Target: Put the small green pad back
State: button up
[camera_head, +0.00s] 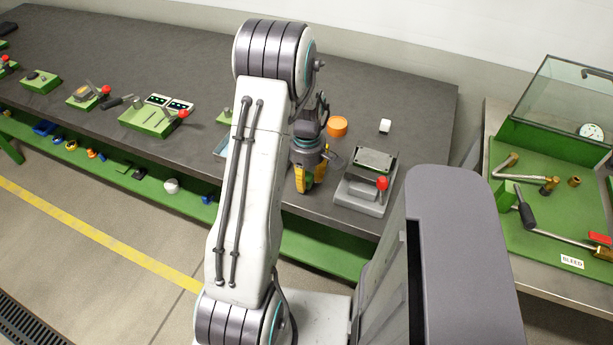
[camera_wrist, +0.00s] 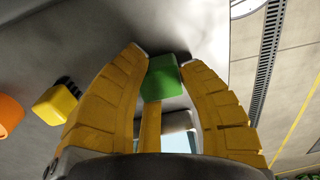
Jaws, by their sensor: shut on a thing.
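The small green pad (camera_wrist: 163,78) sits between the fingertips of my gripper (camera_wrist: 161,62) in the wrist view. My yellow fingers are closed on its sides. In the head view my gripper (camera_head: 309,180) points down near the table's front edge, just left of a grey fixture (camera_head: 357,196) with a red-knobbed lever. I cannot make out the pad in the head view. Whether the pad touches anything below is not clear.
An orange round piece (camera_head: 337,126) and a small white block (camera_head: 385,126) lie behind my gripper on the dark table (camera_head: 425,108). A pale tray (camera_head: 221,146) is partly hidden by my arm. Green fixtures (camera_head: 150,121) stand left; a green bench station (camera_head: 550,207) stands right.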

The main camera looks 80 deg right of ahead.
jog(key=shift+f, duration=0.1)
jog(key=o, duration=1.1)
jog(key=shift+o, duration=0.2)
